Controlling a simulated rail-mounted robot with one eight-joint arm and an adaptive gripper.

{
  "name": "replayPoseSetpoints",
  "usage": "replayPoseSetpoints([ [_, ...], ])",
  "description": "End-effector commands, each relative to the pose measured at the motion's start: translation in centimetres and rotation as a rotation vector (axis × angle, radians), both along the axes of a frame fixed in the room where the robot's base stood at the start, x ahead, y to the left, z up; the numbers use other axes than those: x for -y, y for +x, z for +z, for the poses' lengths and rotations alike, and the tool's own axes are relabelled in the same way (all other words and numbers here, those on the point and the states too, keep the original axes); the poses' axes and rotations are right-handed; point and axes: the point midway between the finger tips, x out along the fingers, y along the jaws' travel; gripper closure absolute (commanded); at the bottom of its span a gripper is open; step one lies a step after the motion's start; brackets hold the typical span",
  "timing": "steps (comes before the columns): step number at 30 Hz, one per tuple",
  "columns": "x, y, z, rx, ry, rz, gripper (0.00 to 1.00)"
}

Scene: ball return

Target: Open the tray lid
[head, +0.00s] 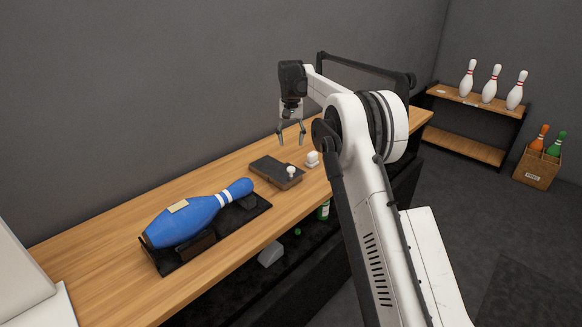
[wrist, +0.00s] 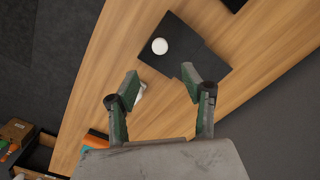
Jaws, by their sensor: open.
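The tray is a small, flat dark box on the wooden bench, and its dark lid (head: 272,168) lies flat on top. A round white knob (head: 291,172) stands at the lid's right end. In the wrist view the lid (wrist: 195,50) is ahead of the fingers, with the knob (wrist: 160,46) near its left corner. My gripper (head: 291,141) points down above the bench, just behind the tray, open and empty. In the wrist view its fingers (wrist: 159,77) are spread apart. The right fingertip overlaps the lid's edge in the picture, and I see no contact.
A small white object (head: 312,159) stands right of the tray; the left finger partly hides it in the wrist view (wrist: 140,94). A blue bowling pin (head: 190,215) lies on a black stand left of the tray. White pins (head: 489,84) stand on a shelf at right.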

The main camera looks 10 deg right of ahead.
Motion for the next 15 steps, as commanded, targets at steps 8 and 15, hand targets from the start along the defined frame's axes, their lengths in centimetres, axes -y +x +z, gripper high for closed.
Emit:
replayPoseSetpoints([
  [8,0.0,0.0,-5.2,0.0,0.0,0.0,0.56],
  [15,0.0,0.0,-9.2,0.001,0.0,0.001,0.56],
])
